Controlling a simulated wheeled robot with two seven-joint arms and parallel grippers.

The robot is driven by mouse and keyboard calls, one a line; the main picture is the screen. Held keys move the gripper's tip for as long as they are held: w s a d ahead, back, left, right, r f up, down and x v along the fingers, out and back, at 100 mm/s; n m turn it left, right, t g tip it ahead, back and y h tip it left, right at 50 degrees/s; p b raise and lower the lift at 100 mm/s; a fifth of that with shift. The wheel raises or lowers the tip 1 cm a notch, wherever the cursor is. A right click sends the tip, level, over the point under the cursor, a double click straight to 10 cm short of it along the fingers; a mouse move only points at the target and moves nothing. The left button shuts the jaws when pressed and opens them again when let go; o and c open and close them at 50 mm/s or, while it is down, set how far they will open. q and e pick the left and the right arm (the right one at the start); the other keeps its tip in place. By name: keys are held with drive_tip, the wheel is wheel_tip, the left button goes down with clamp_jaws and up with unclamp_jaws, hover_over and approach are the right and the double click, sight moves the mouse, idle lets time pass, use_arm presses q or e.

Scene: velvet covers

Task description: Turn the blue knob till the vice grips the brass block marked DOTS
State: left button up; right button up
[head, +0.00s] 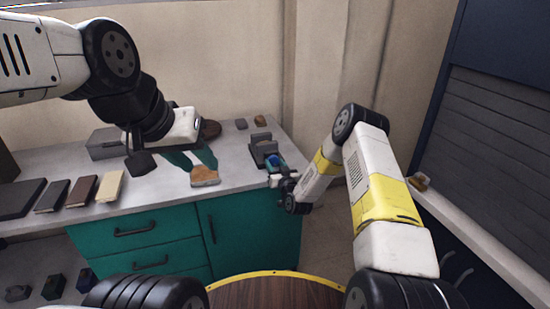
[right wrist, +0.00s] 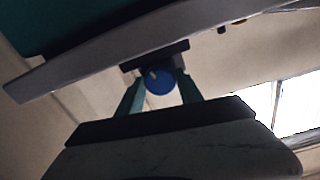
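The grey vice (head: 262,146) stands at the right end of the counter. Its blue knob (head: 272,160) faces the front, and the knob also shows in the right wrist view (right wrist: 159,80). My right gripper (head: 279,172) reaches it from the front; its two teal fingers flank the knob, which fills the gap between their tips. My left gripper (head: 192,163) hangs over the counter left of the vice, teal fingers apart. A tan-brown block (head: 205,176) lies just below its fingertips. I cannot read any marking, and cannot tell what is between the vice jaws.
A grey block (head: 241,124) and a brown one (head: 260,119) lie behind the vice. A grey box (head: 105,143) and several flat books or slabs (head: 81,191) occupy the counter's left. Teal drawers (head: 137,232) are below. A round wooden table (head: 275,292) is in front.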

drive_tip(key=shift+c, duration=1.2)
drive_tip(key=shift+m, duration=0.3)
drive_tip(key=m, duration=0.4)
drive_tip(key=shift+m, duration=0.4)
drive_tip(key=m, duration=0.6)
drive_tip(key=shift+m, duration=0.3)
drive_tip(key=o, duration=1.4)
